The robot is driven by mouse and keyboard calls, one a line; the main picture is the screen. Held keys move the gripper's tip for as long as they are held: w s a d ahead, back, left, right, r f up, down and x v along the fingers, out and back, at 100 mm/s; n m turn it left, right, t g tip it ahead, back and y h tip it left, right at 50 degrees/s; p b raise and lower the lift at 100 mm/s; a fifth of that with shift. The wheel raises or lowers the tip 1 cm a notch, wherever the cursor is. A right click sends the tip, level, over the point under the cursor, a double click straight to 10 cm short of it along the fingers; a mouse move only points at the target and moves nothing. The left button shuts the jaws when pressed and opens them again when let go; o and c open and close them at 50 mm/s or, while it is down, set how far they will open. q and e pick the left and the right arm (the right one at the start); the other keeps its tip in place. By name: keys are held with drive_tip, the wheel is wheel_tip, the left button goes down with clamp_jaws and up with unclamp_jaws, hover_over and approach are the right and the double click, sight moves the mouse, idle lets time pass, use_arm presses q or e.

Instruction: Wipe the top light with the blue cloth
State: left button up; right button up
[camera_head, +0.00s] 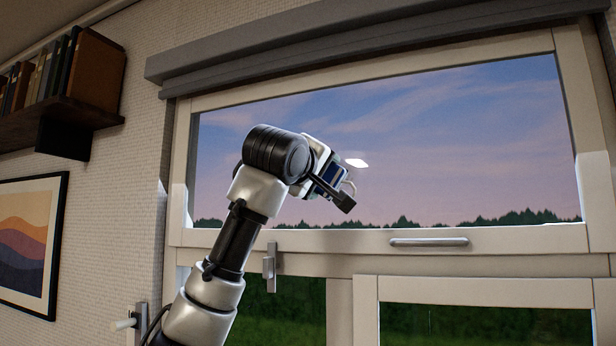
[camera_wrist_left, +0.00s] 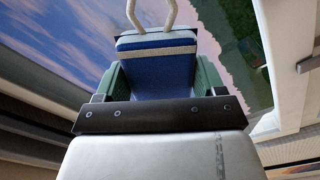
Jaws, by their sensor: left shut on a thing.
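The top light (camera_head: 460,140) is the wide upper window pane in a cream frame, with sky and a dark treeline behind it. My left arm rises from below, and my left gripper (camera_head: 324,176) is in front of the pane, left of its middle. I cannot tell whether the cloth touches the glass. My right gripper is not in view.
A grey blind housing (camera_head: 380,38) runs above the pane. A metal handle bar (camera_head: 429,242) is on the lower rail and a latch (camera_head: 269,268) is left of it. A bookshelf (camera_head: 75,100) and framed picture (camera_head: 32,240) are on the left wall. A bright spot shows on the glass.

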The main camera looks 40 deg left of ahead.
sight(363, 174)
use_arm(q)
drive_tip(key=shift+w+d, duration=0.4)
drive_tip(key=shift+d, duration=0.75)
drive_tip(key=shift+w+d, duration=0.45)
drive_tip(key=shift+d, duration=0.75)
drive_tip(key=shift+w+d, duration=0.4)
drive_tip(key=shift+d, duration=0.9)
drive_tip(key=shift+s+a+b, duration=0.15)
drive_tip(key=shift+s+a, duration=0.1)
drive_tip(key=shift+a, duration=0.65)
drive_tip(key=shift+s+a+b, duration=0.2)
drive_tip(key=shift+s+a, duration=0.1)
drive_tip(key=shift+a, duration=0.65)
drive_tip(key=shift+s+a+b, duration=0.15)
drive_tip(key=shift+s+a, duration=0.1)
drive_tip(key=shift+a, duration=0.65)
drive_tip(key=shift+s+a, duration=0.2)
drive_tip(key=shift+a, duration=0.35)
drive_tip(key=shift+s+a, duration=0.2)
drive_tip(key=shift+a, duration=0.35)
drive_tip(key=shift+s+a, duration=0.3)
drive_tip(key=shift+a, duration=0.6)
drive_tip(key=shift+s+a, duration=0.25)
drive_tip(key=shift+a, duration=0.65)
drive_tip(key=shift+d, duration=0.15)
drive_tip(key=shift+b+v, duration=1.55)
drive_tip(key=shift+v, duration=1.4)
